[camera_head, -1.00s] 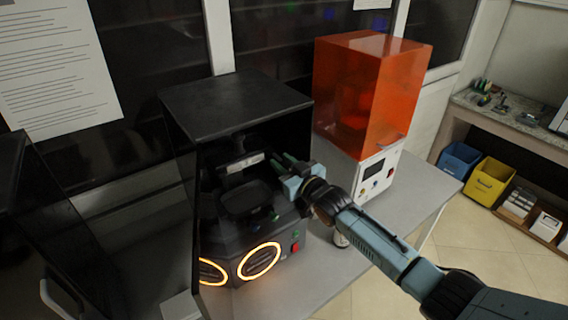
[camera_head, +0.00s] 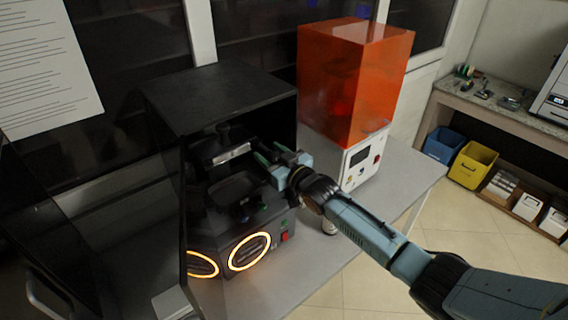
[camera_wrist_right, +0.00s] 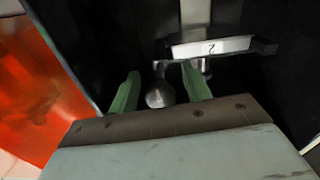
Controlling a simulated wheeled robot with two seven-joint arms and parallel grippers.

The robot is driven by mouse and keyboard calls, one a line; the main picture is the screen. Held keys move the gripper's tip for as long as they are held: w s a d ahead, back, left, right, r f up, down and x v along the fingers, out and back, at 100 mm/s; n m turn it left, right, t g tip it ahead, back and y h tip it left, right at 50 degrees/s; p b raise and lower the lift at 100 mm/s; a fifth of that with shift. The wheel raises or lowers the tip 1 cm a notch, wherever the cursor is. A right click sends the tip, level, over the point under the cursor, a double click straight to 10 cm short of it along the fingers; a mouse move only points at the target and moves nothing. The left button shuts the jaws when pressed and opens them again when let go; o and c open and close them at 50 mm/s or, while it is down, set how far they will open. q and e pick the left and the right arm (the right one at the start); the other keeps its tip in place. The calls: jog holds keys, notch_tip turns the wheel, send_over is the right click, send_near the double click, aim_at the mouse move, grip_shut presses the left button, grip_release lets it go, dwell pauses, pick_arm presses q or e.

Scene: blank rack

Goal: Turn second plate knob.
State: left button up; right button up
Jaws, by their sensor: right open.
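The black machine (camera_head: 222,98) stands open at the front on the grey table. Inside it, a plate holder with a pale label (camera_head: 232,153) hangs above a dark tray (camera_head: 236,188). In the right wrist view, the label (camera_wrist_right: 209,47) bears a mark like a 2. A round metal knob (camera_wrist_right: 160,94) sits below it. My right gripper (camera_head: 268,156) reaches into the machine from the right. Its green fingers (camera_wrist_right: 160,92) are open, one on each side of the knob; I cannot tell whether they touch it. My left gripper is out of view.
An orange-covered printer (camera_head: 352,85) stands right of the black machine. Another dark machine (camera_head: 30,230) is at the left edge. A side bench (camera_head: 510,118) with blue and yellow bins (camera_head: 472,165) is at the far right. The table front (camera_head: 300,265) is clear.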

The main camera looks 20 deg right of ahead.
jog(key=b+v, duration=0.1)
jog(key=v, duration=1.2)
